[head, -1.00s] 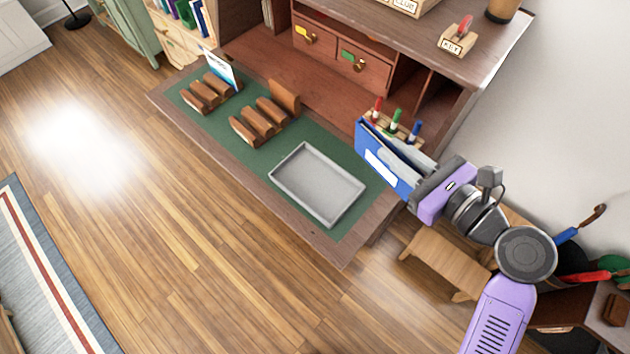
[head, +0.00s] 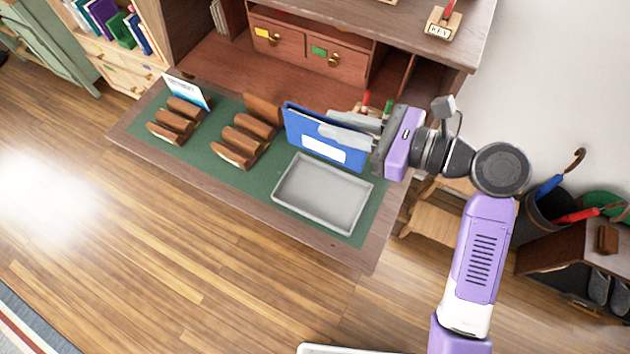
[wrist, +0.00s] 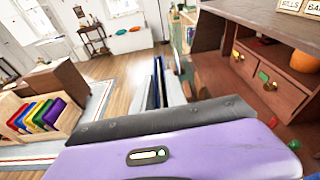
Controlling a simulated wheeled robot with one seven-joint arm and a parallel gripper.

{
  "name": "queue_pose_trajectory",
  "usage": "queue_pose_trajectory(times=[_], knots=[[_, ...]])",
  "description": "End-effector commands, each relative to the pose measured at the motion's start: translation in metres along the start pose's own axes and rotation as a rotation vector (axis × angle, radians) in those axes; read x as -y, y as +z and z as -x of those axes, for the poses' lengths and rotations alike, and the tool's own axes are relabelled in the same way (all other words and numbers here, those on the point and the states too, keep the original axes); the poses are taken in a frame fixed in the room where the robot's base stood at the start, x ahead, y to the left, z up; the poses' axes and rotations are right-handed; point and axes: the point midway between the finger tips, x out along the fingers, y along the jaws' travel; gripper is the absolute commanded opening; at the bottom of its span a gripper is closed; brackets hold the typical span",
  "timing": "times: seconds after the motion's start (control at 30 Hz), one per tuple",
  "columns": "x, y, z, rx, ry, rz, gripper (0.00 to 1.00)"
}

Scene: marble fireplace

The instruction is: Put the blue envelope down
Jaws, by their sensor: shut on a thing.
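My gripper (head: 352,132) is shut on the blue envelope (head: 303,131), a flat blue piece with a white label. It is held on edge above the green desk mat, behind the grey tray (head: 278,197). In the wrist view the envelope (wrist: 153,95) shows nearly edge-on between the fingers. Two wooden slotted racks stand on the mat: the left rack (head: 170,127) has a white and blue card (head: 187,91) at its back, and the right rack (head: 233,150) shows no envelope in it.
The desk's drawers (head: 337,66) and upper shelf (head: 440,48) rise behind. Pens (head: 366,98) stand behind the envelope, near my gripper. A wooden stool (head: 437,222) and an umbrella bin (head: 540,215) are at the right. The grey tray is empty.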

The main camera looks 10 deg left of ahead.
Motion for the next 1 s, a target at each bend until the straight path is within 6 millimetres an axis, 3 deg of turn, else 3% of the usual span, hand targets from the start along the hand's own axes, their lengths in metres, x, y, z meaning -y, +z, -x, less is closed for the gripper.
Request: queue_pose_trajectory(times=[0.53,1.0], knots=[[-0.006,-0.124,-0.028,-0.002,0.001,-0.006,0.00],[-0.008,-0.177,-0.040,-0.001,0.001,-0.003,0.00]])
